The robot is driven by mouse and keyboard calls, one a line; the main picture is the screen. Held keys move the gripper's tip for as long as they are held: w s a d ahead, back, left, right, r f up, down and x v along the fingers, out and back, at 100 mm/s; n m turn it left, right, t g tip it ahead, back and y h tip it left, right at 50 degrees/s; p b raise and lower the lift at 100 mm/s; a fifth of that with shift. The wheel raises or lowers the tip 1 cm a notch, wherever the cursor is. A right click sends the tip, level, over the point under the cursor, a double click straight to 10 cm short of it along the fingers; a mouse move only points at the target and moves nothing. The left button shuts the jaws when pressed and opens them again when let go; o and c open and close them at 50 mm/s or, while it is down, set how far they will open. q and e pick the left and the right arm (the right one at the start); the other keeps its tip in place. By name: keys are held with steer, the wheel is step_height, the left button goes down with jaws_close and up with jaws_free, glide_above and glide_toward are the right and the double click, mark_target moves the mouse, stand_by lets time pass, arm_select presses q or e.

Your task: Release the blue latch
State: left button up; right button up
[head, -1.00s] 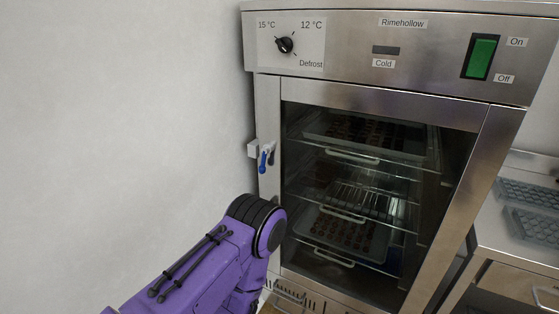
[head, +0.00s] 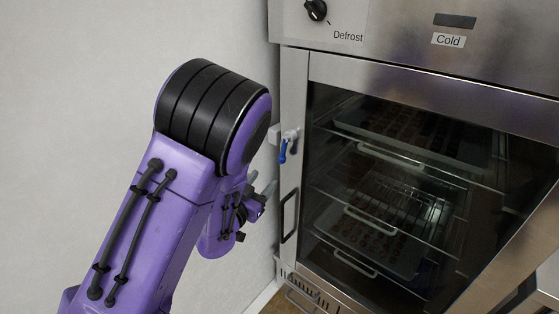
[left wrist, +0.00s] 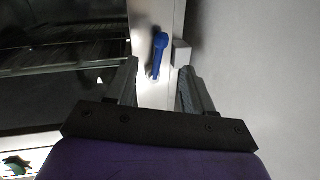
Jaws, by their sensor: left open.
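The blue latch (head: 283,151) is a small lever on the left side of the cabinet door frame, beside a pale bracket, hanging roughly downward in the head view. In the left wrist view the blue latch (left wrist: 158,52) shows ahead of the fingers and a little left of the middle of the gap. My left gripper (head: 262,188) is in front of the door's left edge, below and left of the latch, and apart from it. In the left wrist view the left gripper (left wrist: 157,82) is open and empty. My right gripper is in no view.
The steel cabinet's glass door (head: 390,190) is shut, with several racks and trays behind it. A vertical door handle (head: 289,216) is below the latch. A plain wall (head: 100,90) stands close on the left. A control knob (head: 316,10) is above the door.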

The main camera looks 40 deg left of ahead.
mark_target(281, 158)
arm_select(q)
steer(key=w+p, duration=0.1)
steer(key=w, duration=0.2)
steer(key=w+a+r+p, duration=0.1)
steer(key=w, duration=0.3)
steer(key=w+p, duration=0.1)
steer(key=w, duration=0.2)
steer(key=shift+w+a+r, duration=0.15)
steer(key=shift+a, duration=0.1)
steer(key=shift+w, duration=0.3)
steer(key=shift+c, duration=0.3)
